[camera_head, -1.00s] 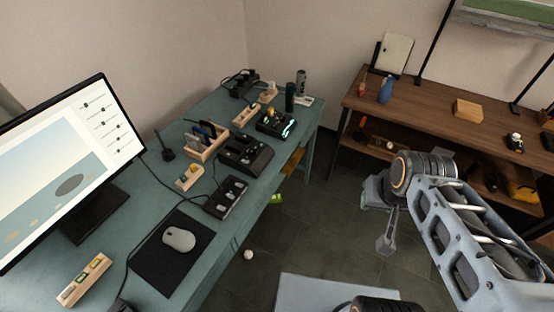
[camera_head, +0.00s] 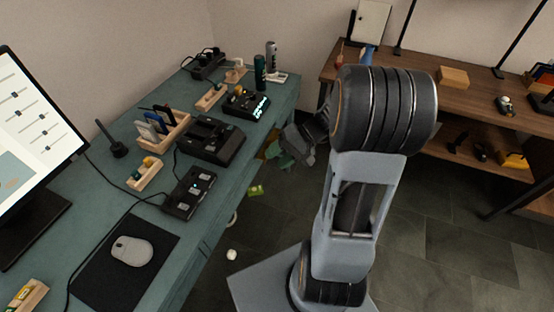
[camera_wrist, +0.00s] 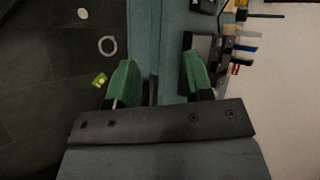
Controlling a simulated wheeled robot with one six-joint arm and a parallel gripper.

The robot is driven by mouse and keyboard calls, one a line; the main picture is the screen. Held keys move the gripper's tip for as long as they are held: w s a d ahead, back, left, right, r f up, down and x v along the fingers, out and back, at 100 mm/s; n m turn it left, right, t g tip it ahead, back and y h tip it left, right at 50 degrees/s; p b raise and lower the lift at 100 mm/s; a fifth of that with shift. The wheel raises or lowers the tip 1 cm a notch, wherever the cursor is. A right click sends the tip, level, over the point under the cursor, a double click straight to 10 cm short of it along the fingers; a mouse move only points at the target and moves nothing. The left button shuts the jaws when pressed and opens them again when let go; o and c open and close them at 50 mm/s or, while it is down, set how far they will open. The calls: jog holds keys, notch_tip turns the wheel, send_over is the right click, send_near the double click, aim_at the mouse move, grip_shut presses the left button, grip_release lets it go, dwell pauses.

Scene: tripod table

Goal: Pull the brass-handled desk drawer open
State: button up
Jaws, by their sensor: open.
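The teal desk (camera_head: 97,202) runs along the left of the head view, and its front edge faces the open floor. The drawer front and its brass handle are not clearly visible; the desk's front is steeply foreshortened and partly behind my arm. My gripper (camera_head: 287,156) is beside the desk's far front edge, partly hidden by my wrist. In the wrist view my gripper (camera_wrist: 160,82) has its two green-padded fingers spread apart, with the desk's edge (camera_wrist: 143,35) running up between them. Nothing is seen held.
A charger block (camera_head: 210,140), a black box (camera_head: 190,192) and a mouse (camera_head: 132,251) stand on the desk. A wooden shelf unit (camera_head: 480,95) stands at the back right. A green item (camera_head: 255,190), a white ball (camera_head: 232,254) and a pale ring (camera_wrist: 107,45) lie on the floor.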

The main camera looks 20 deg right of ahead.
jog(key=w+d+f+m+t+y+b, duration=0.1)
jog(key=w+d+f+m+t+b, duration=0.15)
jog(key=d+f+t, duration=0.45)
jog(key=w+d+f+m+t+y+b, duration=0.1)
jog(key=w+d+f+m+t+b, duration=0.2)
jog(key=d+f, duration=0.45)
jog(key=w+a+t+b, duration=0.1)
jog(key=w+a, duration=0.7)
jog(key=w, duration=0.1)
jog(key=shift+r, duration=0.3)
jog(key=shift+c, duration=0.5)
jog(key=shift+s, duration=0.1)
grip_shut()
jog(key=shift+d, duration=0.1)
